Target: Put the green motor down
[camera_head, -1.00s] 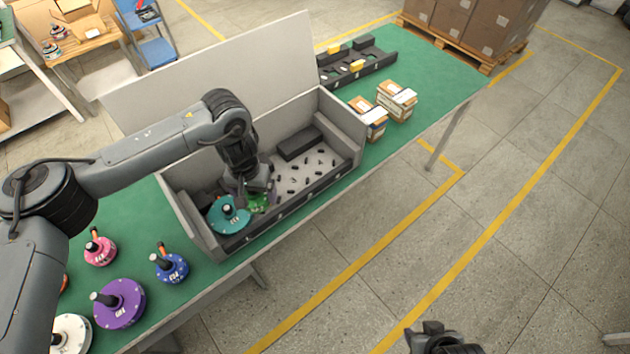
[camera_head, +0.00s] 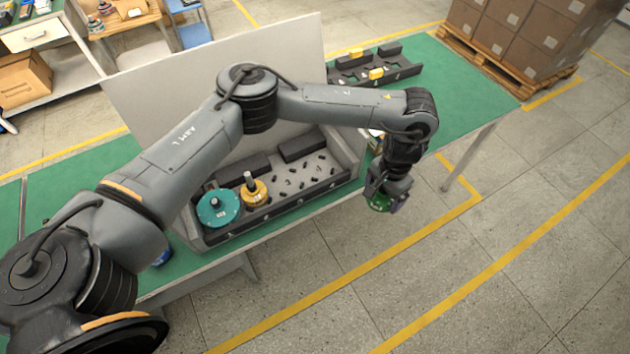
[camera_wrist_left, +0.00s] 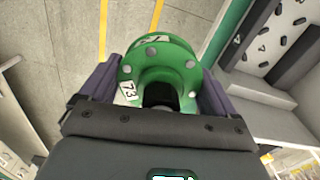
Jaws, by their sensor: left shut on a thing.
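The green motor (camera_head: 379,203) is held in my left gripper (camera_head: 385,196), out past the front edge of the table and above the floor, to the right of the grey box. In the left wrist view the green motor (camera_wrist_left: 160,68) sits between the two fingers, with a label reading 73 on its side. My left gripper is shut on it. My right gripper is not in view.
The open grey box (camera_head: 352,178) holds a teal motor (camera_head: 218,208) and a yellow motor (camera_head: 254,192) at its left end. A black tray (camera_head: 400,68) with yellow parts lies at the back of the green table (camera_head: 470,90). My left arm hides much of the left side.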

